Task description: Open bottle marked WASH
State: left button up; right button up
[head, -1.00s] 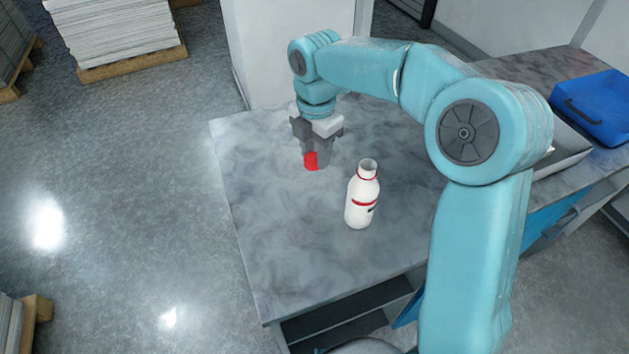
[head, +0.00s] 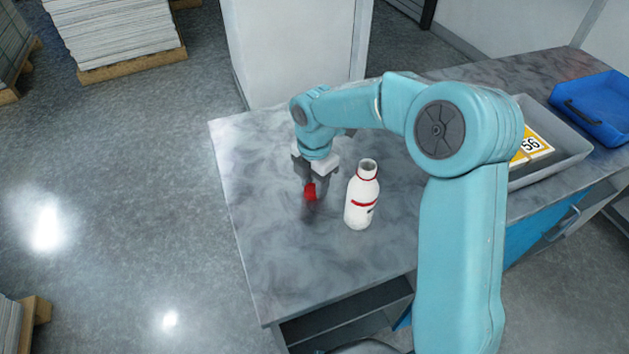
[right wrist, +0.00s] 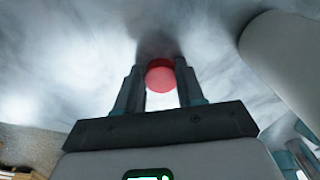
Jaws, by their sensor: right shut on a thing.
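A white bottle (head: 361,205) with a red band stands upright on the grey marbled table (head: 285,275). Its neck is open, with no cap on it. A dark mark shows at its right side, too small to read. My right gripper (head: 311,188) is just left of the bottle, pointing down and shut on a red cap (head: 309,193). The cap is low over the table; I cannot tell whether it touches. In the right wrist view the cap (right wrist: 160,76) sits between the fingertips, and the white bottle (right wrist: 285,60) fills the upper right. My left gripper is not in view.
A grey tray (head: 575,158) holding a yellow-and-white card marked 56 (head: 533,146) is at the right, partly behind my arm. A blue container (head: 598,105) is beyond it. The table's left and front parts are clear.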

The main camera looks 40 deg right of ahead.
aim_at(314, 187)
jog(key=o, duration=1.2)
notch_tip(314, 187, up, 12)
jog(key=shift+r+p, duration=0.15)
jog(key=shift+p, duration=0.3)
